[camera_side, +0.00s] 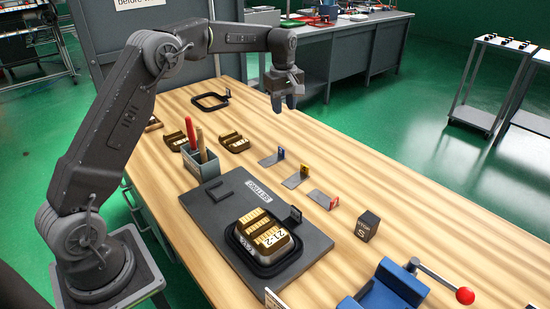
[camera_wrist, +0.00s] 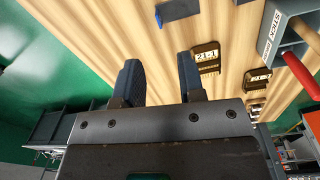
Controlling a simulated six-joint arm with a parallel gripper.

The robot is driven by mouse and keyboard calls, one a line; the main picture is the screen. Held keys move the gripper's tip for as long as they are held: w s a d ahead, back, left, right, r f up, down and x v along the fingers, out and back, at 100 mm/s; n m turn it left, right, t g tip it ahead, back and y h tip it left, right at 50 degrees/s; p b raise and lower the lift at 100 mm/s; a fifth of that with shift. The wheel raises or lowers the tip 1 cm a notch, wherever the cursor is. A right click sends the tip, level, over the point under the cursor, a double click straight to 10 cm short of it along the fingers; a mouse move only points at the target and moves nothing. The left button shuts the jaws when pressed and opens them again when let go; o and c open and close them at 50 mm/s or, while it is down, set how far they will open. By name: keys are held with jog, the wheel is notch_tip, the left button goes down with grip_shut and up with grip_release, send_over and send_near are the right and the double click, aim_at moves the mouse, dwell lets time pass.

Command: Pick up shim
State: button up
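Nothing is labelled as a shim. The likeliest pieces are three small thin grey L-shaped plates lying in a row on the wooden bench, with upright tabs coloured blue (camera_side: 272,158), yellow (camera_side: 298,177) and red (camera_side: 324,199). My gripper (camera_side: 284,106) hangs above the bench's far edge, up and beyond this row, pointing down. In the wrist view my gripper (camera_wrist: 158,62) has its two dark fingers apart with nothing between them.
A grey plate (camera_side: 205,208) carries a black ring with a brass block (camera_side: 265,234) marked 21-2. More brass blocks (camera_side: 233,143), a grey box (camera_side: 202,165) with upright sticks, a dark cube (camera_side: 367,226) and a blue vise (camera_side: 385,290) with a red-knobbed lever stand around.

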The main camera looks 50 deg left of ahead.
notch_tip(320, 180, down, 4)
jog(key=w+a+n, duration=0.2)
send_over(282, 149)
jog(key=shift+g, duration=0.3)
jog(key=f, duration=0.8)
jog(key=shift+d, duration=0.25)
jog(key=shift+w+a+f, duration=0.1)
jog(key=shift+a+f, duration=0.05)
jog(key=shift+f, duration=1.35)
jog(key=shift+a+f, duration=0.15)
jog(key=shift+f, duration=1.35)
grip_shut()
